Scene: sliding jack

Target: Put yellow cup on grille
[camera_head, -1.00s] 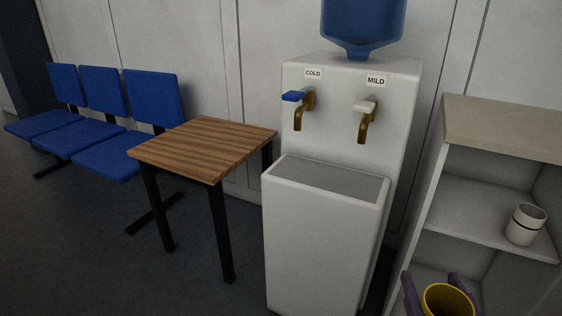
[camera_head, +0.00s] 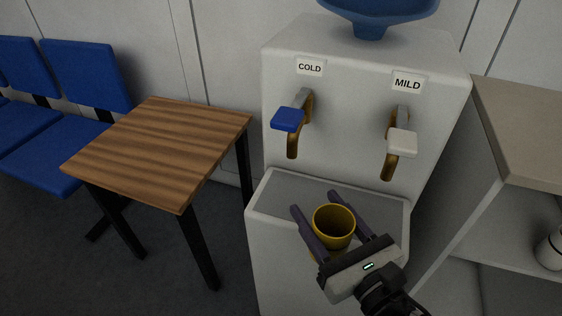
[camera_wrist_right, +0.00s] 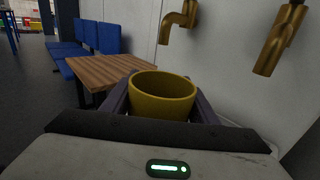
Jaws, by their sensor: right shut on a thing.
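The yellow cup (camera_head: 334,227) is upright between the fingers of my right gripper (camera_head: 332,222), which is shut on it. The cup also shows in the right wrist view (camera_wrist_right: 162,95), opening upward. The grey grille (camera_head: 290,192) is the recessed top of the water dispenser's lower front. The cup is over the right part of the grille in the head view; I cannot tell whether it touches it. The cup and gripper hide part of the grille. My left gripper is not in view.
The dispenser has a blue-handled COLD tap (camera_head: 289,120) and a white-handled MILD tap (camera_head: 401,144) above the grille. A wooden table (camera_head: 160,150) and blue chairs (camera_head: 85,75) stand left. A shelf unit (camera_head: 530,130) with a white cup (camera_head: 551,250) stands right.

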